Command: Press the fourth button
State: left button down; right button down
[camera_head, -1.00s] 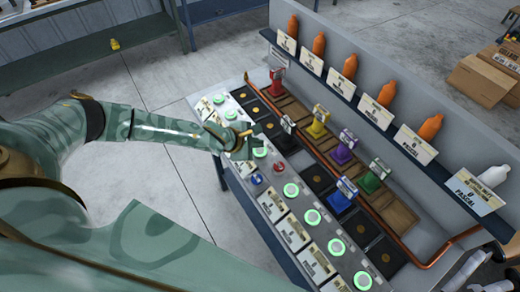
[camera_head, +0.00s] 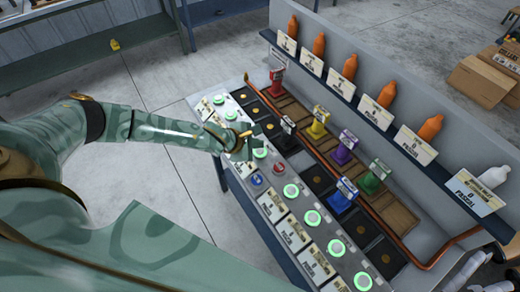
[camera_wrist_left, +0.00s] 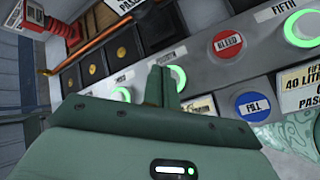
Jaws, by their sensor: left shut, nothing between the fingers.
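The fourth button (camera_head: 260,153) is a round button with a lit green ring on the sloping grey panel. In the left wrist view the fourth button (camera_wrist_left: 180,76) sits under its label, partly hidden behind my fingers. My left gripper (camera_head: 249,134) is shut and empty, close over the panel beside the fourth button on its third-button side. In the left wrist view the shut left gripper (camera_wrist_left: 161,72) overlaps the left part of the ring. I cannot tell whether the fingertips touch the button. My right gripper is not in view.
A red bleed button (camera_wrist_left: 227,43) and a blue fill button (camera_wrist_left: 252,106) lie between the fourth and the fifth button (camera_wrist_left: 302,28). The third button (camera_wrist_left: 121,95) is on the other side. Coloured stamp-like blocks (camera_head: 318,123) and a copper pipe (camera_head: 325,165) stand behind the row.

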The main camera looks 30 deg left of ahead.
aim_at(257, 152)
pick_arm(q)
jog(key=shift+f, duration=0.1)
dwell(0.7)
jog(key=shift+f, duration=0.3)
jog(key=shift+f, duration=0.35)
dwell(0.6)
jog(key=shift+r+p, duration=0.8)
jog(key=shift+p, duration=0.1)
notch_tip(257, 152, up, 5)
jog(key=p, duration=0.5)
jog(key=shift+r+p, duration=0.1)
jog(key=shift+p, duration=0.3)
